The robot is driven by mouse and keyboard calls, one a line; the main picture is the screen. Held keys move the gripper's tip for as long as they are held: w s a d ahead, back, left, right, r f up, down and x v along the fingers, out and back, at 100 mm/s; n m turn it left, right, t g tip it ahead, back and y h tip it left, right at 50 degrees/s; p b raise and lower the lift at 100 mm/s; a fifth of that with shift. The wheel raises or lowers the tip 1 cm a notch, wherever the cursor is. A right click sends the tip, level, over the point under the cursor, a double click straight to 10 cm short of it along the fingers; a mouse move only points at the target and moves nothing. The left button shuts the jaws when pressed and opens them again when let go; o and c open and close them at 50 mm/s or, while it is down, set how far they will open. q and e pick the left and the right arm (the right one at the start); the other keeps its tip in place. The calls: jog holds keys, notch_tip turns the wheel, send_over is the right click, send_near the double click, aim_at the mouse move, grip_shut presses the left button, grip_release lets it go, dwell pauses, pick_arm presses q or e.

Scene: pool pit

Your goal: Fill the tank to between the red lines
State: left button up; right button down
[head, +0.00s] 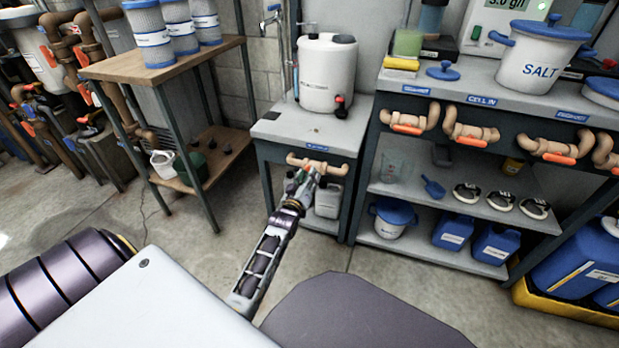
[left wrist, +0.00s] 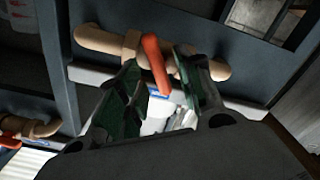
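The white tank (head: 326,75) stands upright on a small grey bench (head: 300,125), with a red-and-black tap at its lower right. Any red lines are too small to make out. A tan pipe with a valve is on the bench front; its orange handle (left wrist: 155,65) shows in the left wrist view. My left gripper (head: 305,180) is just in front of this pipe in the head view. In the left wrist view my left gripper (left wrist: 157,70) is open, with a finger on either side of the handle and gaps showing. My right gripper is not in view.
A wooden shelf with filter cartridges (head: 152,35) stands to the left. To the right, a bench holds a SALT bucket (head: 540,55) and has several orange-handled valves (head: 472,133) along its front. A white jug (head: 328,200) sits under the small bench.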

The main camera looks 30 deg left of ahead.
pick_arm(q)
jog(key=shift+x, duration=0.8)
grip_shut()
